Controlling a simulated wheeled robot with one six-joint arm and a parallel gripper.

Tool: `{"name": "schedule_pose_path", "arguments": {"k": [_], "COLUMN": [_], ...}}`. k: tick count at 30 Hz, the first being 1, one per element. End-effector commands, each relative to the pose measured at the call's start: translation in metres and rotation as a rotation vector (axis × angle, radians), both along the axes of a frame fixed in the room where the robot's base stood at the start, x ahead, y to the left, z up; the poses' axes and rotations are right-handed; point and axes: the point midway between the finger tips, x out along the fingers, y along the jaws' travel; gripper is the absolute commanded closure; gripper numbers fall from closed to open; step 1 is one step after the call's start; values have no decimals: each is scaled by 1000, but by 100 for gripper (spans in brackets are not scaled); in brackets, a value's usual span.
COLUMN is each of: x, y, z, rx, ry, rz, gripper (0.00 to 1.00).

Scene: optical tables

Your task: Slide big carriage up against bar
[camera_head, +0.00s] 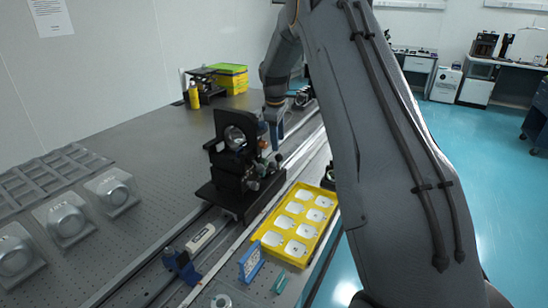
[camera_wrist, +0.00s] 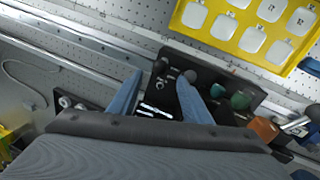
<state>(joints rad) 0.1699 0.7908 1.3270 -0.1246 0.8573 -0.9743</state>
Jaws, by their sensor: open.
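The big carriage, a black block with a round lens (camera_head: 236,140), stands upright on a wide black base (camera_head: 222,199) across the rail. My gripper (camera_head: 276,128) is above and behind the carriage's right side in the head view. In the wrist view its two blue fingers (camera_wrist: 158,82) are apart, with part of the black carriage (camera_wrist: 225,72) below and beside the right finger. I cannot tell whether they touch it. A pale labelled bar-like piece (camera_head: 201,237) lies along the rail in front of the carriage, with a gap; I cannot tell whether it is the bar.
A yellow tray (camera_head: 263,237) of white pieces lies right of the rail. A blue clamp (camera_head: 181,266) and a blue stand (camera_head: 250,262) are nearer. Clear-cased round parts (camera_head: 67,222) stand at left. A yellow bottle (camera_head: 194,94) is at the back.

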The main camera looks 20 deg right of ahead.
Motion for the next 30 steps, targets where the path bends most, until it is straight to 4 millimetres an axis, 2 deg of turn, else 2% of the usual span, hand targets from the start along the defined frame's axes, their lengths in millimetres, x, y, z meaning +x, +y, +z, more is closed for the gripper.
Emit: {"name": "schedule_pose_path", "arguments": {"k": [5,12,16,21,29,30], "x": [1,6,9,11,11,11], "y": [-2,-6,-8,-9,-9,-9], "z": [-15,-51,-64,-74,-75,-75], "rx": [-2,-1,0,-1,-2,-2], "ry": [8,6,6,3,3,3], "rz": [6,4,4,5,5,5], "gripper": [56,56,56,56,56,61]}}
